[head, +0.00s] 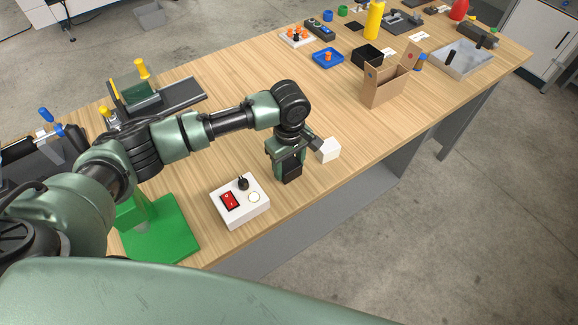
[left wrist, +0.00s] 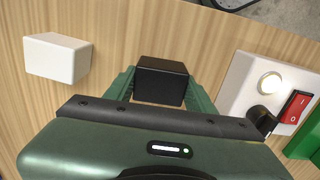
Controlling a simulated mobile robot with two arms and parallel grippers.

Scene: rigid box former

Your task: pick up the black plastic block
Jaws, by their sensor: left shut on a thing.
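The black plastic block (left wrist: 160,82) shows between the two green fingers of my left gripper (left wrist: 160,90) in the left wrist view. The gripper is shut on it. In the head view the black block (head: 292,170) shows at the fingertips of my left gripper (head: 289,168), low over or on the wooden table; I cannot tell whether it touches the wood. My right gripper is in neither view.
A white block (head: 328,150) stands close to the right of the gripper. A white switch box (head: 240,201) with a red rocker and black knob is to its left. A cardboard box (head: 385,85) stands farther back. A green base (head: 165,235) is at front left.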

